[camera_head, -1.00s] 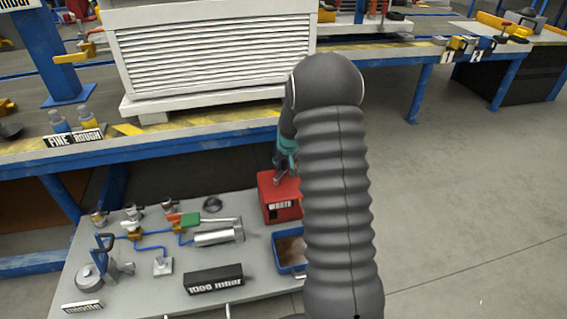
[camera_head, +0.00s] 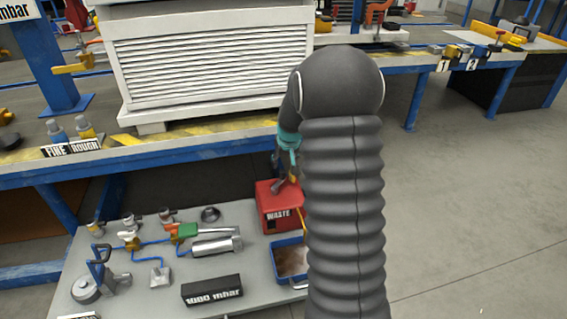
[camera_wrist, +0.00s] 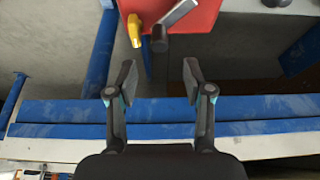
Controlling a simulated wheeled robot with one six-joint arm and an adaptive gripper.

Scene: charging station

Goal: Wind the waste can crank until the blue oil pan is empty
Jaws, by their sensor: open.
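The red waste can (camera_head: 277,219) stands on the grey low table, partly hidden behind my arm. The blue oil pan (camera_head: 289,241) sits in front of it with brown content inside; its right side is hidden. In the wrist view the red can (camera_wrist: 205,16) is at the top edge, with a grey metal crank arm (camera_wrist: 178,14) and a yellow handle (camera_wrist: 135,30). My gripper (camera_wrist: 158,78) is open and empty, its fingers apart below the crank in that picture. In the head view my gripper (camera_head: 283,178) is near the can's top, partly hidden by my arm.
A black 1000 mbar block (camera_head: 212,291), a silver cylinder (camera_head: 216,244) and valves with blue tubing crowd the low table. A blue-framed workbench (camera_head: 150,151) with a white louvred box (camera_head: 215,60) stands behind. The floor at right is clear.

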